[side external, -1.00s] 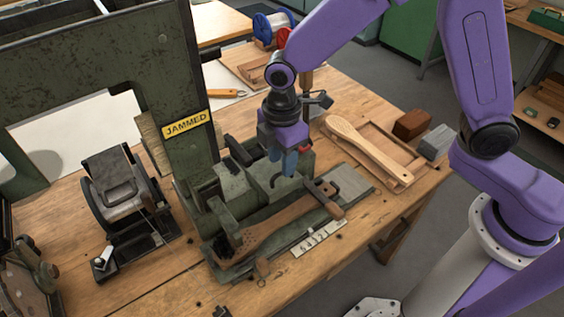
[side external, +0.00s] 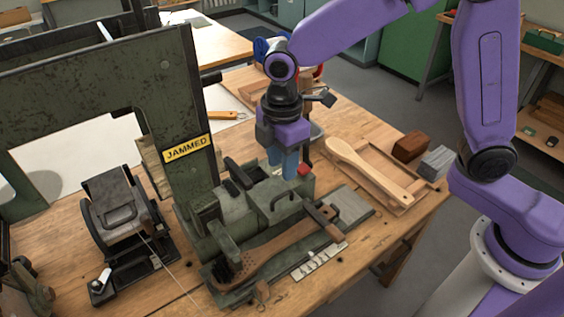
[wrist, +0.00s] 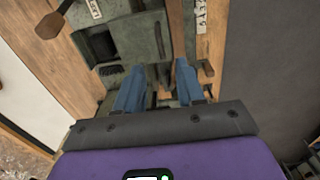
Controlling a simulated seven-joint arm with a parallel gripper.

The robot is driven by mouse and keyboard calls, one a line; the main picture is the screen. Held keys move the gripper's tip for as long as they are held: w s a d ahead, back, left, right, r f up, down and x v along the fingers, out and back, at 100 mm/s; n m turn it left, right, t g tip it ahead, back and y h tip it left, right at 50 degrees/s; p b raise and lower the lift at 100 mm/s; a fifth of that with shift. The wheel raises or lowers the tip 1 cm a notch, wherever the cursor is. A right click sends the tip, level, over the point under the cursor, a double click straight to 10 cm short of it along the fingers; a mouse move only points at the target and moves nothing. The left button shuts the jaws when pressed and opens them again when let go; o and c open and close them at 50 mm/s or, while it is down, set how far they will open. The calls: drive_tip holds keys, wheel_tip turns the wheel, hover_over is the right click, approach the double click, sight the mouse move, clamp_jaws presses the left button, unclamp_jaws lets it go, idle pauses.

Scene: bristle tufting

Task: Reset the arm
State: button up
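My gripper (side external: 283,178) has blue fingers and hangs, pointing down, above the green metal fixture (side external: 222,239) on the wooden bench. In the wrist view, the fingers of my gripper (wrist: 160,78) are apart, with no object visibly held between them. A dark bent handle (side external: 282,196) stands on the fixture just below the fingertips. A brown wooden brush body (side external: 275,246) with holes lies in the fixture, with dark bristles near its left end. My purple arm reaches in from the upper right.
A green press frame with a yellow JAMMED label (side external: 187,148) stands left of my gripper. A spool device (side external: 122,207) sits farther left. A pale wooden brush (side external: 365,165) lies in a tray at right, beside brown (side external: 411,146) and grey (side external: 437,162) blocks.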

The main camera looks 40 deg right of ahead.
idle(0.3)
drive_tip(key=s+d+r+m, duration=0.2)
drive_tip(key=s+d+m, duration=0.3)
drive_tip(key=s+d, duration=1.4)
drive_tip(key=s, duration=0.3)
drive_tip(key=shift+d+r, duration=0.35)
drive_tip(key=shift+w, duration=0.1)
